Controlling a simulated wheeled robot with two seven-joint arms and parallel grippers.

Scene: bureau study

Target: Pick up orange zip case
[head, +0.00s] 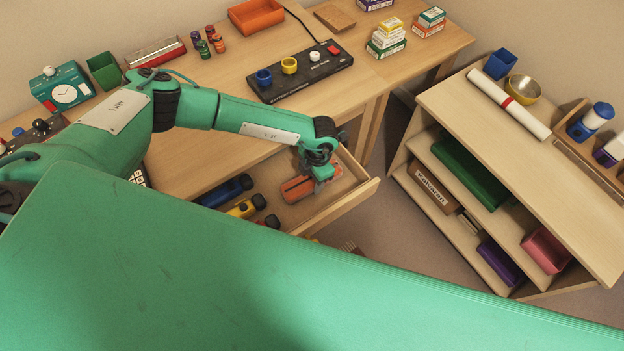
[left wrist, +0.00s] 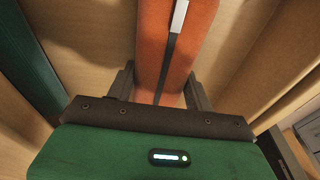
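The orange zip case (head: 297,188) lies in the open desk drawer, toward its right side. My left gripper (head: 320,177) reaches down into the drawer at the right end of the case. In the left wrist view the case (left wrist: 178,45) runs between the two dark fingers (left wrist: 161,82), with its dark zip strip along the middle. The fingers stand against both sides of the case with no clear gap. The case still appears down in the drawer. The fingertips are hidden in the head view. My right gripper is not in view.
The open drawer (head: 366,190) also holds a blue item (head: 226,191) and a yellow item (head: 246,207) left of the case. The desk top above holds a black control panel (head: 300,72). A shelf unit (head: 520,140) stands to the right, with floor between.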

